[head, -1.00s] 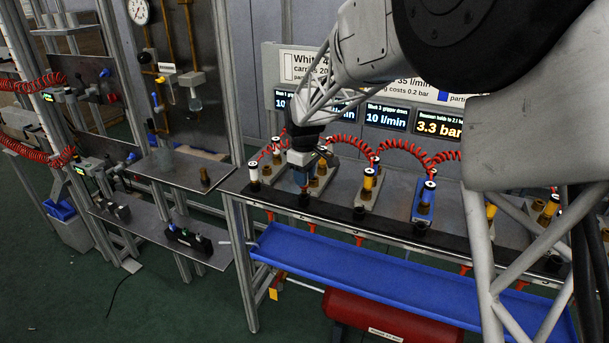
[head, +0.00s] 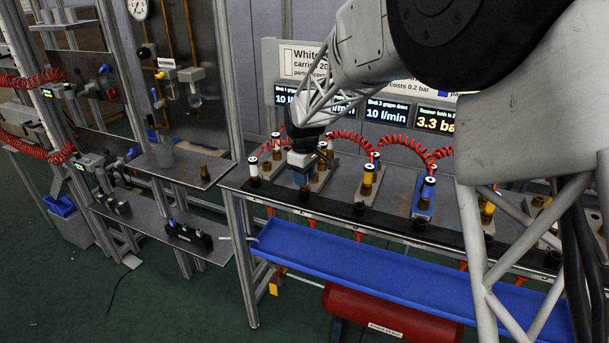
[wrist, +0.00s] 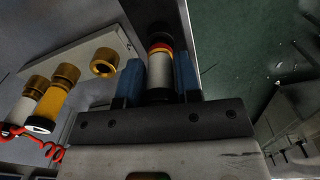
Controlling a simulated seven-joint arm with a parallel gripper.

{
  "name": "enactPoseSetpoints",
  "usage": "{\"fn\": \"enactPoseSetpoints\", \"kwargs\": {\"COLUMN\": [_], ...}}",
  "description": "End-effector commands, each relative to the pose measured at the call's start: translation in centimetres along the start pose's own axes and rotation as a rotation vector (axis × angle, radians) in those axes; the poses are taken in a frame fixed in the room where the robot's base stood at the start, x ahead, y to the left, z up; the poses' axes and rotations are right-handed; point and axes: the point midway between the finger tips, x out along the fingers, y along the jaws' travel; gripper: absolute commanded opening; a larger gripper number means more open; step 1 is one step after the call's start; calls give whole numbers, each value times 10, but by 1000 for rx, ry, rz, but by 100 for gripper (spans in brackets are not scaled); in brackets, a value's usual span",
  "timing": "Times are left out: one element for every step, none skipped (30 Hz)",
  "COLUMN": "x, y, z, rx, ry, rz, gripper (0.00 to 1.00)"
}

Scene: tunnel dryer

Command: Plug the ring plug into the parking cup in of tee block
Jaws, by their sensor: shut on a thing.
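My gripper (wrist: 160,68) has its two blue fingers shut on the ring plug (wrist: 160,60), a white cylinder with red and yellow bands. In the head view, my gripper (head: 302,180) is low over the black front strip of the bench, at the leftmost blocks. The plug's far end points at a dark round cup (wrist: 157,30) on that strip; I cannot tell whether it has entered it. The grey tee block (wrist: 92,52) lies left of my gripper in the wrist view. It has brass cups, one empty (wrist: 103,62) and one with a yellow plug (wrist: 48,103).
A white plug (head: 254,168) stands just left of my gripper. Red coiled hoses (head: 345,138) arch behind it. A blue block (head: 423,205) and more yellow plugs stand to the right. A blue trough (head: 380,270) runs below the bench front.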

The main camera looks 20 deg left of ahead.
Motion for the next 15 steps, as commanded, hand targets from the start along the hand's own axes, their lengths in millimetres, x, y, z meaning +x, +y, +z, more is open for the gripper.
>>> {"fn": "enactPoseSetpoints", "kwargs": {"x": [1, 1, 2, 3, 3, 4, 4, 5, 6, 6, 6, 7, 8, 8, 9], "y": [0, 0, 0, 0, 0, 0, 0, 0, 0, 0, 0, 0, 0, 0, 0], "z": [0, 0, 0, 0, 0, 0, 0, 0, 0, 0, 0, 0, 0, 0, 0], "rx": [0, 0, 0, 0, 0, 0, 0, 0, 0, 0, 0, 0, 0, 0, 0], "ry": [0, 0, 0, 0, 0, 0, 0, 0, 0, 0, 0, 0, 1, 1, 1], "rz": [0, 0, 0, 0, 0, 0, 0, 0, 0, 0, 0, 0, 0, 0, 1], "gripper": [3, 3, 3, 3, 3, 3, 3, 3, 3, 3, 3, 3, 3, 3, 3]}}
